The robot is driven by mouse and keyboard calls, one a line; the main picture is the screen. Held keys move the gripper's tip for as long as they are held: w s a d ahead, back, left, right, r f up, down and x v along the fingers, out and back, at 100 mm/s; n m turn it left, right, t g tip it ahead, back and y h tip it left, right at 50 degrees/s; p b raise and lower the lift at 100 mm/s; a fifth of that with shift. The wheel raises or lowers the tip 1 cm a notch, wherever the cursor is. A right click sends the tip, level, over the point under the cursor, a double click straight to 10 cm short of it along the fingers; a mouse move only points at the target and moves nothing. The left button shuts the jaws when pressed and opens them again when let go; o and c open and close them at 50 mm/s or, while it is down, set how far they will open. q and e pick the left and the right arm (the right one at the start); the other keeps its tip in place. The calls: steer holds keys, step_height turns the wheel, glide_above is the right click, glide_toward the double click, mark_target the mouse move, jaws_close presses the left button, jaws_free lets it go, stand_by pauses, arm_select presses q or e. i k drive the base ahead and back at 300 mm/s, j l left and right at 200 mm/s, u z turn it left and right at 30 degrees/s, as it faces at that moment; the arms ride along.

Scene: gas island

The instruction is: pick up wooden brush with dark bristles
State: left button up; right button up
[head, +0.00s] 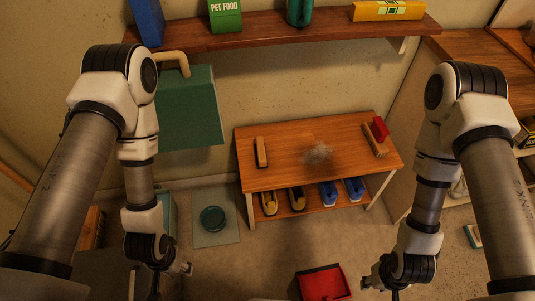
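A narrow wooden brush (262,152) lies at the left end of the wooden table (285,181). A thin dark strip shows along its edge; its bristles are mostly hidden from above. Another wooden piece (374,142) with a red block (380,128) beside it is at the table's right end. My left gripper (186,269) is low at the left, in front of the table and well apart from the brush. My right gripper (367,284) is low at the right, beside the red dustpan. Both grippers are small and partly hidden by their wrists, so their fingers are unclear.
A grey dust pile (318,153) lies mid-table. Shoes (328,193) stand on the shelf below. A red dustpan (323,284) is on the floor. A green bowl (213,219) sits on a mat at the left. A wall shelf (285,37) and green cabinet (190,110) are behind.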

mark_target(260, 147)
steer(key=k+l+z, duration=0.1)
steer(key=l+z, duration=0.35)
steer(key=k+l+z, duration=0.1)
steer(key=l+z, duration=0.3)
steer(key=j, duration=0.1)
